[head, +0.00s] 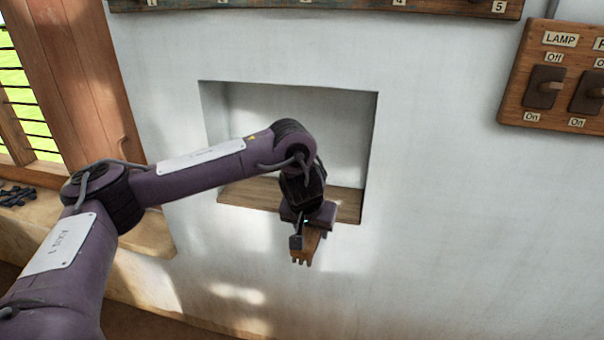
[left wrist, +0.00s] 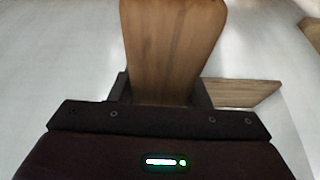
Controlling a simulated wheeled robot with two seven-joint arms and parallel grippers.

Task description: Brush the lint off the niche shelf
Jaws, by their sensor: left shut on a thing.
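My left gripper (head: 304,232) hangs in front of the wall niche, just below the front edge of its shelf. It is shut on a wooden brush (head: 307,247), whose lower end shows short prongs or tufts pointing down. In the left wrist view the broad wooden face of the brush (left wrist: 172,50) stands between the fingers. The wooden niche shelf (head: 245,193) forms the floor of the niche, and part of it is hidden by my arm. A corner of wood, likely the shelf, shows in the left wrist view (left wrist: 242,93). I cannot make out lint. My right gripper is out of view.
The niche (head: 265,105) is recessed in a white wall. A wooden switch panel (head: 524,100) is at the right and a numbered wooden rail (head: 320,6) above. A barred window and a ledge (head: 150,238) are at the left.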

